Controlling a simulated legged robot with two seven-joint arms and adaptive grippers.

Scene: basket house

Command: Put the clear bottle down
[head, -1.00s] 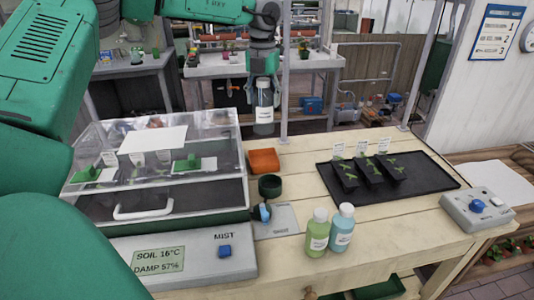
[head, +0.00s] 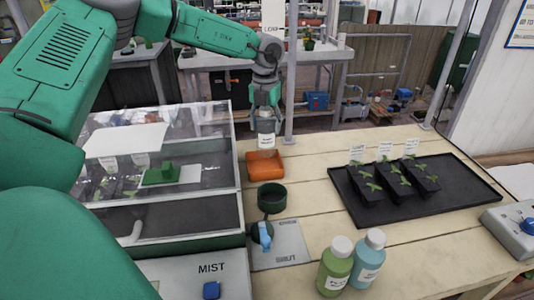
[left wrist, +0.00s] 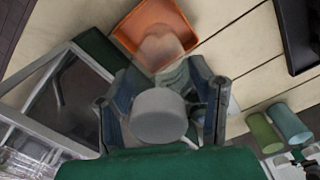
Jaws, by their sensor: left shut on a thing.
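The clear bottle (head: 266,138) has a white label and hangs upright from my left gripper (head: 265,104). My left gripper is shut on its upper part. In the head view the bottle's lower end is right at the back of the orange tray (head: 265,166). In the left wrist view the bottle's grey cap (left wrist: 160,115) sits between the fingers, and its see-through body overlaps the orange tray (left wrist: 140,22). I cannot tell whether the bottle touches the tray. My right gripper is not in view.
A clear-lidded propagator (head: 160,220) stands left of the tray. A dark green cup (head: 271,197) is in front of it. A green bottle (head: 334,268) and a blue bottle (head: 367,260) stand nearer. A black seedling tray (head: 450,200) lies right. Bare planks (head: 310,185) lie between.

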